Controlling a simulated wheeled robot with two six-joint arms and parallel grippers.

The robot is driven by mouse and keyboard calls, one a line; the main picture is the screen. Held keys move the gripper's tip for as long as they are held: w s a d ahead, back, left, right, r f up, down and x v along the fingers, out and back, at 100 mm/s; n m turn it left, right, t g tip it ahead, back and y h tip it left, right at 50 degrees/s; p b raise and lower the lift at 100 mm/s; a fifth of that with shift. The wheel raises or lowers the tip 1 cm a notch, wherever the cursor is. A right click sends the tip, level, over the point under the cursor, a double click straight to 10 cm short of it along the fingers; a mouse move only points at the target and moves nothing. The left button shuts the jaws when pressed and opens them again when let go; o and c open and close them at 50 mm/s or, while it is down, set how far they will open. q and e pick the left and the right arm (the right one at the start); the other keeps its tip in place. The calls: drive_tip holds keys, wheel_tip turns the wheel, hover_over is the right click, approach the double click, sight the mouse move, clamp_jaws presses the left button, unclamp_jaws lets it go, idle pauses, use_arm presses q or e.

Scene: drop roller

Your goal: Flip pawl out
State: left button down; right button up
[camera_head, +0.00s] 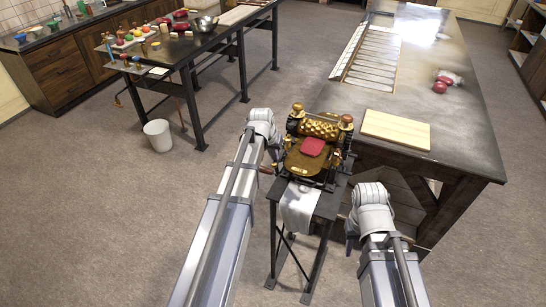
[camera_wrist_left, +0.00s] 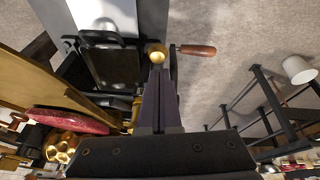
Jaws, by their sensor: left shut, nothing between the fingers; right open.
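The brass drop roller machine (camera_head: 318,128) stands on a narrow black stand (camera_head: 322,205), with a red slab (camera_head: 312,147) on its brass plate. My left gripper (camera_head: 276,148) is at the machine's left side. In the left wrist view its fingers (camera_wrist_left: 158,75) are shut and empty, with a round brass knob (camera_wrist_left: 157,57) right at their tips. I cannot tell whether they touch it. A wooden crank handle (camera_wrist_left: 195,50) sticks out beyond. I cannot pick out the pawl for certain. My right gripper (camera_head: 351,238) is open and empty, low at the right of the stand.
A large table (camera_head: 440,125) with a wooden board (camera_head: 396,129) stands close on the right. A bench (camera_head: 215,40) with bowls and coloured items stands back left. A white bin (camera_head: 158,135) is on the open floor.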

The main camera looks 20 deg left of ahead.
sight(272, 166)
idle(0.3)
use_arm(q)
drive_tip(key=shift+s+f+t+b, duration=0.3)
drive_tip(key=shift+t+b, duration=0.1)
drive_tip(key=shift+b, duration=0.1)
drive_tip(key=shift+s+f+b, duration=0.1)
drive_tip(key=shift+s+b, duration=0.05)
drive_tip(key=shift+b, duration=0.2)
drive_tip(key=shift+s+f+t+b, duration=0.25)
drive_tip(key=shift+f+t+b, duration=0.05)
drive_tip(key=shift+t+b, duration=0.3)
drive_tip(key=s+f+t+b, duration=0.1)
drive_tip(key=t+b, duration=0.1)
drive_tip(key=b, duration=0.2)
drive_tip(key=shift+s+f, duration=0.15)
drive_tip(key=shift+f, duration=0.25)
drive_tip(key=shift+s+f+b, duration=0.4)
drive_tip(key=shift+f+b, duration=0.4)
drive_tip(key=shift+b, duration=0.2)
drive_tip(key=shift+s+f, duration=0.1)
drive_tip(key=shift+s, duration=0.05)
drive_tip(key=shift+s, duration=0.1)
